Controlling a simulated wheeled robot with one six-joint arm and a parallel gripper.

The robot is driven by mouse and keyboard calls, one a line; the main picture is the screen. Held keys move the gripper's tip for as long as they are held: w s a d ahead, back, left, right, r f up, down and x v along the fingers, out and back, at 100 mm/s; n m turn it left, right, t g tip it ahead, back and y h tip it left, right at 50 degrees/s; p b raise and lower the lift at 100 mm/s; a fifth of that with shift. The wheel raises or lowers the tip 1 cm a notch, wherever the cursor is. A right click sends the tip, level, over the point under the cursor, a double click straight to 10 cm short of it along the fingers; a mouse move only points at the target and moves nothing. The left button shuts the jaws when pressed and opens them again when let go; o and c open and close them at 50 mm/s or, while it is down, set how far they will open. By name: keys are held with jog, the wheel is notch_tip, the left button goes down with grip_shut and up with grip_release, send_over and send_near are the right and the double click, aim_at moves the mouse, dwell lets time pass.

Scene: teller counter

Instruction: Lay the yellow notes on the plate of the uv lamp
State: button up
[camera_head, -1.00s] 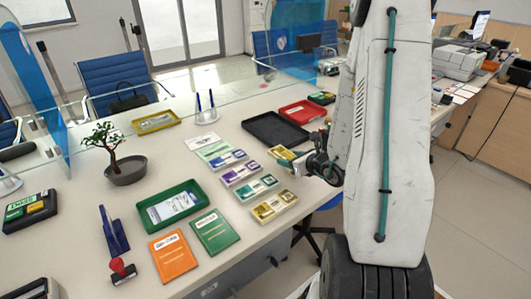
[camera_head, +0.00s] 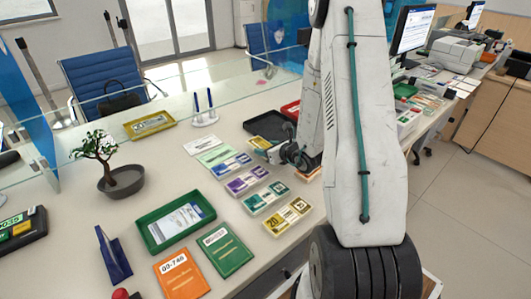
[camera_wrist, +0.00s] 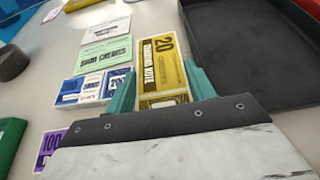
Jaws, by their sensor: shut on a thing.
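A bundle of yellow notes (camera_wrist: 163,62), marked 20, is held between the fingertips of my gripper (camera_wrist: 163,92) in the wrist view. In the head view my gripper (camera_head: 274,151) is over the counter beside the black tray, with a bit of the yellow notes (camera_head: 260,142) showing at its tip. More yellow notes (camera_head: 288,216) lie in a row of note stacks at the counter's near edge. I cannot make out the uv lamp or its plate in these views; my arm covers part of the counter.
The black tray (camera_wrist: 262,75) is right of the held notes in the wrist view. Blue notes (camera_head: 230,165), purple notes (camera_head: 246,180) and teal notes (camera_head: 266,197) lie nearby. A green tray (camera_head: 149,245) and a potted tree (camera_head: 120,182) stand left. A glass screen runs along the back.

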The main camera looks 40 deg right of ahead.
notch_tip(320, 180, down, 3)
jog(key=shift+s+a+r, duration=0.15)
jog(key=shift+r, duration=0.05)
jog(key=shift+s+d, duration=0.1)
jog(key=shift+d, duration=0.1)
jog(key=shift+f, duration=0.25)
jog(key=o, duration=0.7)
